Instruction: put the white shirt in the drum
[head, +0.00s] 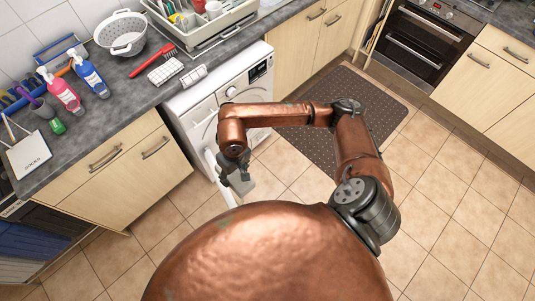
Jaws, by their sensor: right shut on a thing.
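My right gripper (240,186) is low in front of the washing machine (203,103), pointing down. A white upright panel, seemingly the machine's open door (213,172), stands just left of the gripper. The drum opening is hidden by my arm and the door. My left gripper is not in view.
The worktop (128,88) holds a colander (122,33), a dish rack (205,25), a red brush (152,62) and spray bottles (88,72). A dark mat (335,95) lies on the tiled floor. An oven (418,42) stands at the back. The floor at right is clear.

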